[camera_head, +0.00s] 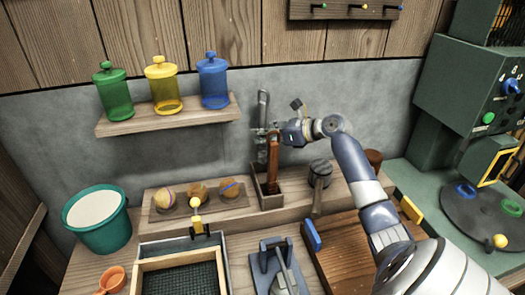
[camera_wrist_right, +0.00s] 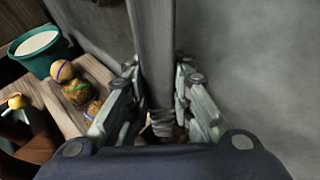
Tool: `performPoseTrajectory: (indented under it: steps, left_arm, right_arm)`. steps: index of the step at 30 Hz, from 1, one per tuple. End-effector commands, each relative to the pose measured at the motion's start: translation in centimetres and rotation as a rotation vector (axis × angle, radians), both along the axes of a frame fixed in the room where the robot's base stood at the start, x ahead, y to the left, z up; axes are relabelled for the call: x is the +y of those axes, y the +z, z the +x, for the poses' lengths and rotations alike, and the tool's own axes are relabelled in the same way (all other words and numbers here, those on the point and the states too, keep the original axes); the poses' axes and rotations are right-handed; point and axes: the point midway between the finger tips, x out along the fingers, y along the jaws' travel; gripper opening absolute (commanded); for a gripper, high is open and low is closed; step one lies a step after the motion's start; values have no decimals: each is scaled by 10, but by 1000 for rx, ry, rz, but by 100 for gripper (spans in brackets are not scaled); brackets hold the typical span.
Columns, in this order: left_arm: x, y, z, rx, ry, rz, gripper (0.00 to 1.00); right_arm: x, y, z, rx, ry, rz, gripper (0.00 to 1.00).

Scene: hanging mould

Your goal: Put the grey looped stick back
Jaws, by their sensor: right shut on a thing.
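The grey looped stick (camera_head: 263,103) stands roughly upright in front of the grey wall, above a small wooden holder box (camera_head: 271,202). My right gripper (camera_head: 268,132) is shut on it. In the right wrist view the grey stick (camera_wrist_right: 155,48) runs between the two fingers of my right gripper (camera_wrist_right: 155,100). A brown stick (camera_head: 273,165) stands in the holder, just below and in front of the gripper. Whether the grey stick's lower end is inside the box is hidden. My left gripper is not in view.
A shelf (camera_head: 170,117) with green, yellow and blue jars is left of the stick. A dark mallet-like tool (camera_head: 319,175) stands right of the holder. Several round balls sit in a wooden tray (camera_head: 160,213) at left, near a teal bucket (camera_head: 108,235). A green machine (camera_head: 470,90) is far right.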

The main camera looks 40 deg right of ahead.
Motion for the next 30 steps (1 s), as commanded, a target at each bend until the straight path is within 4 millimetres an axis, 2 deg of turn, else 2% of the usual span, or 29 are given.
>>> performPoseTrajectory:
  steps: [1,3,5,8,16,29,30]
  left_arm:
    - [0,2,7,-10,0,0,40]
    - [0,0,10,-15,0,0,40]
    - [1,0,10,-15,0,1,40]
    - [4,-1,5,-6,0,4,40]
    - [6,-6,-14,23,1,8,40]
    - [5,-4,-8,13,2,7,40]
    - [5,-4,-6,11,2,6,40]
  right_arm:
    - [3,1,8,-2,1,2,0]
    - [2,-16,5,3,-1,4,0]
    - [2,-20,5,1,-1,3,0]
    - [2,-26,4,1,0,2,0]
    - [1,-66,4,1,-1,4,0]
    - [1,-72,4,0,-1,3,0]
    - [1,-73,4,1,-1,3,27]
